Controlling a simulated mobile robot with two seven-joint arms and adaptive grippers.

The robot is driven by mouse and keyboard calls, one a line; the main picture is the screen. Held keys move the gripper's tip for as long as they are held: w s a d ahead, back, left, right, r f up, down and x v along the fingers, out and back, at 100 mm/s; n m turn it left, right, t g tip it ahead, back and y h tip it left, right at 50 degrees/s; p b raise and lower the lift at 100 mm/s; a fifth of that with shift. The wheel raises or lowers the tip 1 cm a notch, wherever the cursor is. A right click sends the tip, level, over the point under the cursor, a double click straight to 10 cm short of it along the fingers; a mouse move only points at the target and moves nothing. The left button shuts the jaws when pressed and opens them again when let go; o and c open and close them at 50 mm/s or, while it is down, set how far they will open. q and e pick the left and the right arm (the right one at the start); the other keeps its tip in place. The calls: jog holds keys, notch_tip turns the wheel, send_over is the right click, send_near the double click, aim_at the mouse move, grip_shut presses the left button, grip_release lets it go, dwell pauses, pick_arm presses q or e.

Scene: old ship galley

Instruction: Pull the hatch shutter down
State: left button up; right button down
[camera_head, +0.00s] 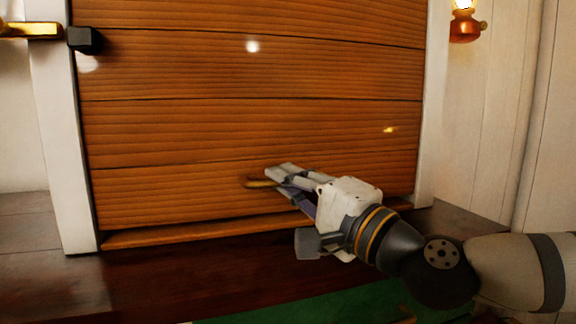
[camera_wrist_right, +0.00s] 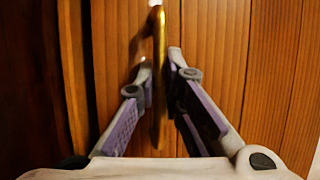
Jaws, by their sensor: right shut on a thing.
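The hatch shutter (camera_head: 250,75) is a wide panel of orange-brown wooden slats between white side posts. It is down close to the dark sill, with a wooden strip along its bottom. A brass handle (camera_head: 258,184) sits low on the shutter. My right gripper (camera_head: 280,182) is shut on the handle from the right. In the right wrist view the brass handle (camera_wrist_right: 158,60) runs between the two fingers (camera_wrist_right: 160,85), with the slats (camera_wrist_right: 215,50) behind. The part of the handle within the fingers is partly hidden. My left gripper is not in view.
A white post (camera_head: 62,140) stands left of the shutter, with a black block (camera_head: 85,40) and a brass bar (camera_head: 30,29) near its top. A brass lamp (camera_head: 465,25) hangs at the upper right. A dark wooden ledge (camera_head: 170,275) and a green surface (camera_head: 300,308) lie below.

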jog(key=shift+f+b, duration=0.45)
jog(key=shift+f, duration=0.7)
jog(key=c, duration=1.7)
grip_release()
jog(key=shift+s+d, duration=0.2)
jog(key=v, duration=1.1)
jog(key=shift+s, duration=0.25)
